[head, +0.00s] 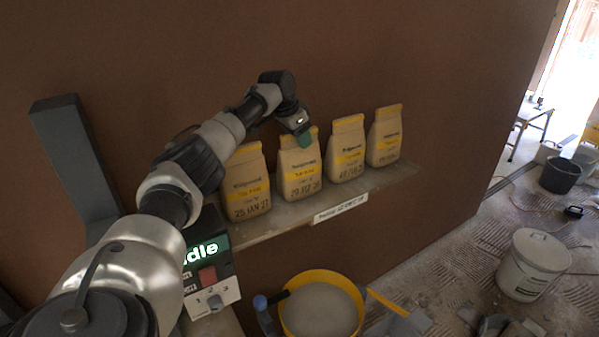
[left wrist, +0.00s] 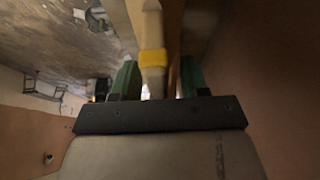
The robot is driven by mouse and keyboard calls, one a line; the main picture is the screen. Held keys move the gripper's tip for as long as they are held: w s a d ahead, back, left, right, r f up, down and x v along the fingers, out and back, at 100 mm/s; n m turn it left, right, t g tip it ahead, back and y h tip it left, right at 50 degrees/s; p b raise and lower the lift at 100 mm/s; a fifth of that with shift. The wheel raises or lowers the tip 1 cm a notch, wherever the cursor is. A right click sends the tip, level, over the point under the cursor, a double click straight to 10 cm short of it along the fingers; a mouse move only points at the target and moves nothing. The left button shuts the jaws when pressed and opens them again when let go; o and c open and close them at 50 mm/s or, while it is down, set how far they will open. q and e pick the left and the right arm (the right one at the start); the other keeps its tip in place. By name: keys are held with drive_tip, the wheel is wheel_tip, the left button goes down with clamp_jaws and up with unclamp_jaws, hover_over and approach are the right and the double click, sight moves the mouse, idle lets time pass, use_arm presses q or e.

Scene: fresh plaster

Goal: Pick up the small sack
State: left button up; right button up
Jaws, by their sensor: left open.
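Several small tan paper sacks with yellow tops and yellow bands stand upright in a row on a wall shelf (head: 270,228). They are the leftmost sack (head: 247,188), the second sack (head: 300,172), the third sack (head: 346,152) and the rightmost sack (head: 385,138). My left gripper (head: 304,138), with green fingers, is at the top of the second sack. In the left wrist view the open fingers (left wrist: 157,80) stand on either side of a sack's narrow yellow-banded top (left wrist: 153,58). I cannot tell whether they touch it. My right gripper is not in view.
The brown wall rises close behind the shelf. Below it are a yellow-rimmed bucket (head: 320,308) and a control box (head: 210,280) with a lit display. A white lidded bucket (head: 533,264) and a dark bucket (head: 560,175) stand on the floor at right.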

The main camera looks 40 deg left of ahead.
use_arm(q)
clamp_jaws()
idle(1.3)
drive_tip(key=shift+r, duration=0.15)
drive_tip(key=shift+a, duration=0.1)
